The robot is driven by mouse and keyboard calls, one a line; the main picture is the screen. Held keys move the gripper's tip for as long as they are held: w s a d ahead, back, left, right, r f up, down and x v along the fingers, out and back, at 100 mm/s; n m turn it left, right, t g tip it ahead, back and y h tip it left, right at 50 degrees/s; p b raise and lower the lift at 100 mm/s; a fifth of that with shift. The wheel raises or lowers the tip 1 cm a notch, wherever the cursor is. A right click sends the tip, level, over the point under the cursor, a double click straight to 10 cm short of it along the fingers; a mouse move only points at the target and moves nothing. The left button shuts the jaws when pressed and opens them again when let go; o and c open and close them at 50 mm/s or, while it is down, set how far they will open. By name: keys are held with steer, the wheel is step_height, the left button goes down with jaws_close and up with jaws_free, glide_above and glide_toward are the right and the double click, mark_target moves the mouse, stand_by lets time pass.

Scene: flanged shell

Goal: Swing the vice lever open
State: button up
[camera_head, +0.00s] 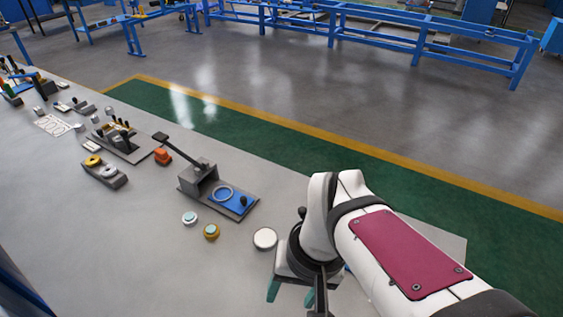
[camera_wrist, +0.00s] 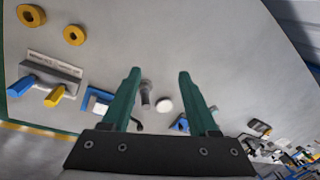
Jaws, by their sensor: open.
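A grey fixture (camera_head: 199,182) on a flat base plate, which looks like the vice, stands left of the picture's middle in the head view. Its long dark lever (camera_head: 183,152) slants up and to the left, ending in a dark block-like handle. A blue bed with a pale ring (camera_head: 223,192) and a black knob (camera_head: 243,200) sit on the right part of the plate. My gripper (camera_head: 291,293) is right of and nearer than the fixture, apart from it. In the wrist view its two green fingers (camera_wrist: 158,75) are spread with nothing held. I cannot surely identify the lever there.
A white disc (camera_head: 265,238) lies close to my gripper. A gold-rimmed disc (camera_head: 211,231) and a white-and-teal one (camera_head: 190,218) lie before the fixture. An orange part (camera_head: 162,156) and a tray with rings (camera_head: 105,172) stand left. The front bench is clear.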

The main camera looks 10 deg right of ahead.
steer(key=w+d+f+n+t, duration=0.1)
steer(key=w+d, duration=0.2)
steer(key=w, duration=0.5)
steer(key=w+d+f+n+t, duration=0.15)
steer(key=w+d, duration=0.25)
steer(key=w, duration=0.4)
steer(key=n+t+h, duration=0.1)
steer(key=n, duration=0.1)
glide_toward(303, 209)
steer(key=shift+h, duration=0.3)
steer(key=x, duration=0.9)
steer(key=shift+a, duration=0.25)
steer(key=shift+r, duration=0.1)
steer(key=shift+c, duration=0.2)
jaws_close()
